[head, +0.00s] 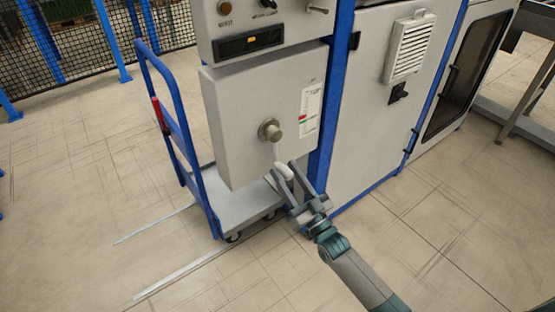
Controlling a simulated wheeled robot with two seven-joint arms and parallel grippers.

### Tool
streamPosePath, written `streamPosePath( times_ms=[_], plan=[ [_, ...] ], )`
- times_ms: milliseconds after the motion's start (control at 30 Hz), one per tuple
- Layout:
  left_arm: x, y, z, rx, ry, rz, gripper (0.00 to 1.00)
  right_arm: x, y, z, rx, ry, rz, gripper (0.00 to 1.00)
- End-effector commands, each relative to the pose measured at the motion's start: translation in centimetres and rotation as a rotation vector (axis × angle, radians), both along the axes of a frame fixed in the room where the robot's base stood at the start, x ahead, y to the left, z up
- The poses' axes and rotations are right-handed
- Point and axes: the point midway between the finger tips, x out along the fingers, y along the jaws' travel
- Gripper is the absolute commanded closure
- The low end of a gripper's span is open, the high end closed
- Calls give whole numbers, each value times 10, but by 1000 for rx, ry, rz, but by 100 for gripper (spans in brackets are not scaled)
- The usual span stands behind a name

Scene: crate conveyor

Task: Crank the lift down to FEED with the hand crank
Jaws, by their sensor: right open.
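A grey box (235,120) on the blue-framed cabinet carries a round metal hub (270,131) that sticks out of its front. A pale, rounded piece (284,171), which looks like the grip of the hand crank, shows below the hub. My right gripper (286,175) is open at the box's lower right corner, with its fingers pointing up around or just in front of that pale piece. I cannot tell whether they touch it. A white label (309,110) with green and red marks is right of the hub. My left gripper is out of view.
A blue-handled cart (166,120) stands left of the box, its grey deck partly below it. A panel with an amber display (250,44) and knobs is above. A vented cabinet door (375,110) is at right. The floor in front is clear.

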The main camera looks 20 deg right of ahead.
Motion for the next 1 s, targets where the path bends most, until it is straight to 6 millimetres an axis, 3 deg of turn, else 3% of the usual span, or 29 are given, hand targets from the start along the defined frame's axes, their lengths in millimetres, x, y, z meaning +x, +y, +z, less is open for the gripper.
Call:
streamPosePath(
  times_ms=[300,767,933,1000],
  plan=[
    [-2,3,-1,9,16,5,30,38,12,16,0,0,0,59],
    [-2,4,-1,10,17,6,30,44,14,19,1,1,1,59],
    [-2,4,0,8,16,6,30,44,14,19,1,1,1,100],
    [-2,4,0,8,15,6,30,44,14,19,1,0,0,100]
  ],
)
